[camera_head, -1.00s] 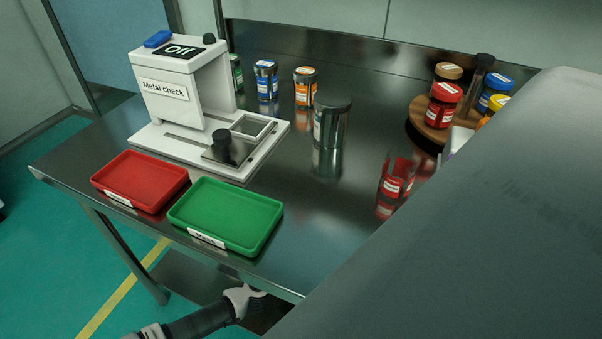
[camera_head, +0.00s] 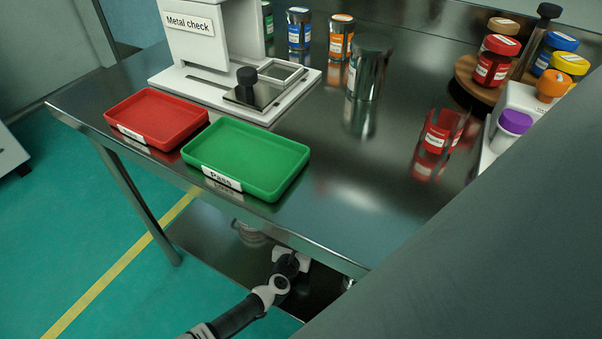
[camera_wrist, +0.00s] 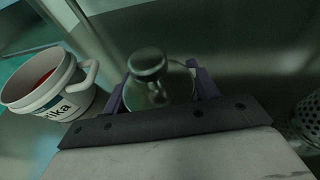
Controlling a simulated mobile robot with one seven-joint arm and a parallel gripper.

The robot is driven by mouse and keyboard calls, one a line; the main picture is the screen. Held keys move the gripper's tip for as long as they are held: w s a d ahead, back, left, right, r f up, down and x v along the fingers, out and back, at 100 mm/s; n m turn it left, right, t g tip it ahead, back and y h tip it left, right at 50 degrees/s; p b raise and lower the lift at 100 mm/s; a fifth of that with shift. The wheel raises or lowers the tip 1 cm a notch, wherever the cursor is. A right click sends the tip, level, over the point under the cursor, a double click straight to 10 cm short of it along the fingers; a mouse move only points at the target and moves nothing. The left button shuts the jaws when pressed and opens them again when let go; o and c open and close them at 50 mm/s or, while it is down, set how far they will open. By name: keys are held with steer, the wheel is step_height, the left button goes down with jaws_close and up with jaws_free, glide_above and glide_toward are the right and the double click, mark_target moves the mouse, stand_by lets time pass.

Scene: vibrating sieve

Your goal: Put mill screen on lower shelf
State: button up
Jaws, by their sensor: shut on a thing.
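In the wrist view, my gripper (camera_wrist: 160,90) has its purple fingers on both sides of a metal piece with a round knob (camera_wrist: 148,62). I take this piece as the mill screen, but no holes show on it. A perforated metal cylinder (camera_wrist: 308,122) stands apart at the right edge. In the head view, my arm reaches beneath the table top, over the lower shelf (camera_head: 200,248). The fingertips and held piece are hidden there. Whether the piece touches the shelf is unclear.
A white handled pot (camera_wrist: 55,90) with red contents is close left of my gripper. A ringed metal thing (camera_head: 250,234) shows on the lower shelf. The table top (camera_head: 345,225) overhangs my arm. Green (camera_head: 245,188) and red (camera_head: 155,143) trays sit above.

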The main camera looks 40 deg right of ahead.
steer(key=shift+f, duration=0.2)
steer(key=shift+f, duration=0.15)
steer(key=o, duration=1.2)
steer(key=shift+s+a+r, duration=0.1)
steer(key=shift+a+r, duration=0.15)
steer(key=shift+r, duration=0.05)
steer(key=p+v, duration=0.1)
steer(key=v, duration=1)
steer(key=shift+s+a+p, duration=0.1)
steer(key=shift+a+p, duration=0.1)
steer(key=shift+p, duration=0.2)
